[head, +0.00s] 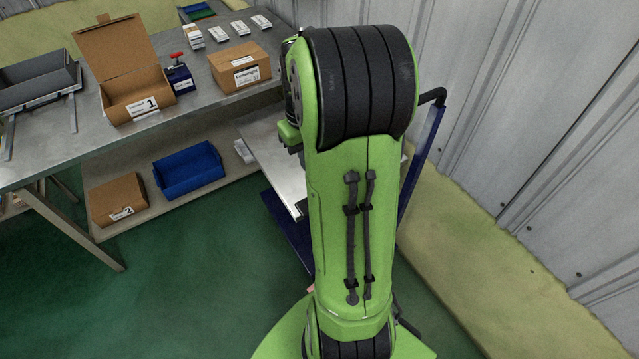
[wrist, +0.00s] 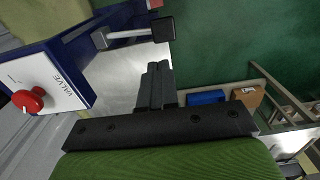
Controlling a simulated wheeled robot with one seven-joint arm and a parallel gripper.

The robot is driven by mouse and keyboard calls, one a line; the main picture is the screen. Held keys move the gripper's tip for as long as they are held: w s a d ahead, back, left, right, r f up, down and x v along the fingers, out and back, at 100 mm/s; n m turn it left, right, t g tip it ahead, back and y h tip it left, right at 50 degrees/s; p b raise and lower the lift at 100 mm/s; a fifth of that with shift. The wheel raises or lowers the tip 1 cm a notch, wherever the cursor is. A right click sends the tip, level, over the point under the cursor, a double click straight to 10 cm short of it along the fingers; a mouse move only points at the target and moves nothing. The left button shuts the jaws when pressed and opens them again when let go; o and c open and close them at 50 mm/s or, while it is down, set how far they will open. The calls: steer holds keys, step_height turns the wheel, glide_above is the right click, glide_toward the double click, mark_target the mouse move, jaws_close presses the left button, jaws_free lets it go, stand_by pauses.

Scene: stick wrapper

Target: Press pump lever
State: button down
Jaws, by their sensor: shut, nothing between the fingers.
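In the wrist view a metal lever (wrist: 130,35) with a black end pad (wrist: 163,29) sticks out to the right from a blue housing (wrist: 75,50); it appears to be the pump lever. My gripper (wrist: 157,68) points towards the lever, its two dark fingers together and empty. The fingertips appear just below the lever in the picture, with a gap; I cannot tell the depth between them. In the head view my arm hides the gripper and the lever.
A white panel marked VALVE (wrist: 50,82) with a red knob (wrist: 28,101) is beside the lever. In the head view, a blue cart (head: 283,222) with a metal top stands behind my arm. The workbench (head: 70,150) holds cardboard boxes. Green floor is clear at front left.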

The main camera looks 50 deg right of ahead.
steer(key=f+b, duration=0.1)
steer(key=f, duration=0.3)
steer(key=f+b, duration=0.2)
steer(key=f, duration=0.3)
steer(key=f+b, duration=0.1)
steer(key=f, duration=0.4)
steer(key=shift+w+a+f+b, duration=0.1)
steer(key=shift+a+b, duration=0.15)
steer(key=shift+b, duration=0.1)
